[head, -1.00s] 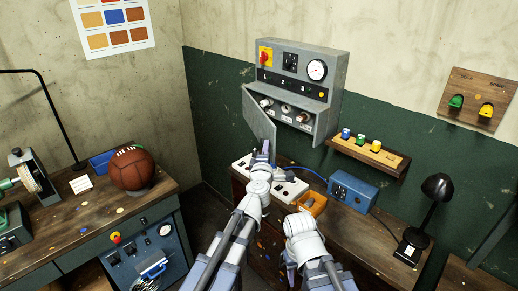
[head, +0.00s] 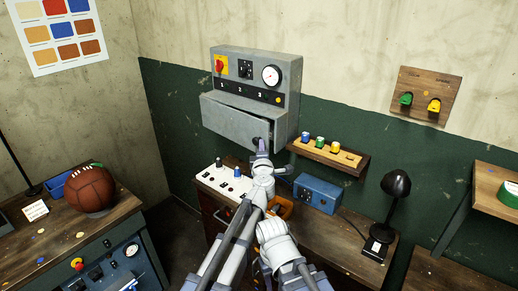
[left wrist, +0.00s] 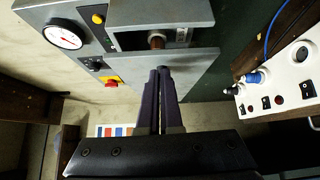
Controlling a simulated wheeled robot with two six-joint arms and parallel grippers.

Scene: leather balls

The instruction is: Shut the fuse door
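The grey fuse box (head: 290,92) hangs on the wall in the head view. Its fuse door (head: 228,122) is swung most of the way across the fuse compartment, with a dark gap along its top and right. My left gripper (head: 261,146) is at the door's lower right part; contact is not clear. In the left wrist view the left fingers (left wrist: 160,72) are together, with nothing visible between them, in front of the grey door (left wrist: 135,75). One brown fuse (left wrist: 157,41) shows in the gap. My right gripper (head: 268,268) is low, largely hidden by its arm.
A white switch panel (head: 222,181) lies on the bench below the box. An orange bin (head: 284,207), a blue box (head: 317,193) and a black lamp (head: 395,185) stand to the right. A wooden shelf (head: 345,160) with coloured fuses juts from the wall.

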